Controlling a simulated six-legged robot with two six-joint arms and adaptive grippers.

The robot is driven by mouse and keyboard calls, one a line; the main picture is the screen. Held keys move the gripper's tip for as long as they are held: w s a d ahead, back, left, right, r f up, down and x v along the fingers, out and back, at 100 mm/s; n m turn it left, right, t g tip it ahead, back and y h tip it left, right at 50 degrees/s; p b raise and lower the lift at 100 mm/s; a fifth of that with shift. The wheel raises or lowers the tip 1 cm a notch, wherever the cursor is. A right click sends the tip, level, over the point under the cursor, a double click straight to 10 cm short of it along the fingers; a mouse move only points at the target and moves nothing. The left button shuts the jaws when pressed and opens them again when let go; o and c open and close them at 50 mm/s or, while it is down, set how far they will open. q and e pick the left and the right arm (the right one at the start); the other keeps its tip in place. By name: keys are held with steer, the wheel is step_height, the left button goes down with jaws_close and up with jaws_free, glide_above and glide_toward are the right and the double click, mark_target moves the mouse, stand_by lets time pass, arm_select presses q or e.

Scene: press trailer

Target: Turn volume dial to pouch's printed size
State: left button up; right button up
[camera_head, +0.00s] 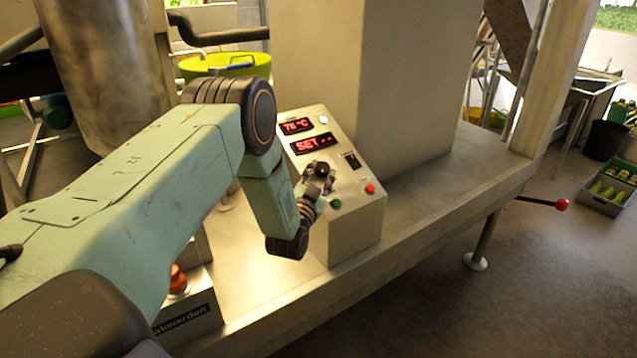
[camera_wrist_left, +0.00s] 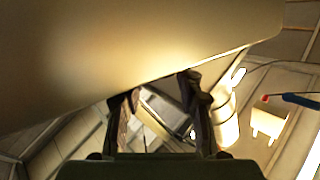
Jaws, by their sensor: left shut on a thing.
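The control box (camera_head: 352,222) has a sloped metal face with two red displays. The upper display (camera_head: 297,126) reads about 78 °C, and the lower display (camera_head: 312,144) shows SET with small marks after it. My left gripper (camera_head: 318,182) is at the middle of this face, shut on a dark knob (camera_head: 321,168), which looks like the volume dial. The fingers hide most of the knob, and its pointer and scale cannot be read. In the left wrist view the two dark fingers (camera_wrist_left: 157,92) reach up to a tan surface. I see no pouch or printed size. My right gripper is not in view.
A green button (camera_head: 335,203), a red button (camera_head: 370,189) and a black switch (camera_head: 351,160) sit close to the gripper. A red emergency button (camera_head: 178,279) is at lower left. A red-knobbed lever (camera_head: 562,204) sticks out at right.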

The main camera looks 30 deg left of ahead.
arm_select(q)
steer(key=n+y+b, duration=0.2)
steer(key=y, duration=0.1)
steer(key=n+y+b, duration=0.1)
steer(key=shift+w+d+f+g+y, duration=0.2)
steer(key=shift+d+g+y, duration=0.1)
steer(key=shift+d+g, duration=0.1)
steer(key=shift+r+n+g+y+b, duration=0.1)
steer(key=shift+n+g+y+b, duration=0.2)
steer(key=shift+n+y+b, duration=0.55)
steer(key=shift+r, duration=0.1)
steer(key=o, duration=1.2)
steer(key=shift+c, duration=0.2)
steer(key=v, duration=1.2)
steer(key=shift+w+d, duration=0.1)
